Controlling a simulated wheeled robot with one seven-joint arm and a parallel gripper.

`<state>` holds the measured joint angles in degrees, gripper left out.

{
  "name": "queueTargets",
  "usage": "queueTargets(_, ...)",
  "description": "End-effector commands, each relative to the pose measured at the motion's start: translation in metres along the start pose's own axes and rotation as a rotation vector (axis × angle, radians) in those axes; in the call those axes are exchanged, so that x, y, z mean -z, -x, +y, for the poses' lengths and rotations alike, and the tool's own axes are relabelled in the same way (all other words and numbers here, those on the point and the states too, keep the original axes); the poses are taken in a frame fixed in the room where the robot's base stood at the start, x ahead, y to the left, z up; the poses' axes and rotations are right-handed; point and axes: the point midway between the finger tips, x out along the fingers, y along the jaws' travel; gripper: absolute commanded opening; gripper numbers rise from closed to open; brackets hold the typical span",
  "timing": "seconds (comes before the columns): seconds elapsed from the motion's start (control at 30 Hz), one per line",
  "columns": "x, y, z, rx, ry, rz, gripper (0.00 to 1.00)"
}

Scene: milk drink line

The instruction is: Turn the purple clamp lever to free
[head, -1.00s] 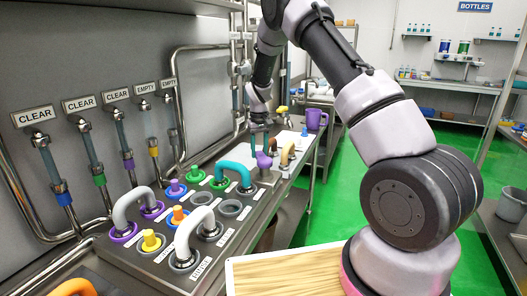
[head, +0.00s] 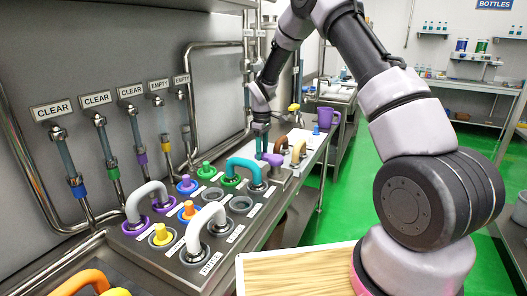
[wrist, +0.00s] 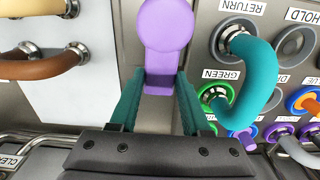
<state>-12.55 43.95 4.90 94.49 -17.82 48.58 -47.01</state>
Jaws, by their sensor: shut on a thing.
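The purple clamp lever (head: 272,159) sits on a small metal block at the far end of the panel, just past the teal hose. In the wrist view the lever (wrist: 168,28) shows a broad round head at the top, with a straight handle running down between the teal fingers. My gripper (wrist: 160,88) is shut on that handle, one finger on each side. In the head view my gripper (head: 262,143) comes down onto the lever from above and partly covers it.
The teal hose (wrist: 256,75) loops close to the right finger. Brown and cream hoses (wrist: 45,68) lie to the left in the wrist view. White hoses (head: 207,218) and coloured plugs stand nearer on the panel. A purple jug (head: 327,118) stands behind.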

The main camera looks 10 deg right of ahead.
Motion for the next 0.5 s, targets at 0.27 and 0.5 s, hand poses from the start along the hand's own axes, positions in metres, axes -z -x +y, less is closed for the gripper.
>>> queueTargets(0.27,-0.0006,0.0,-0.0023,-0.001,0.049,0.0,0.0)
queueTargets(0.5,-0.0006,-0.0002,-0.0029,0.0,0.055,-0.001,0.0)
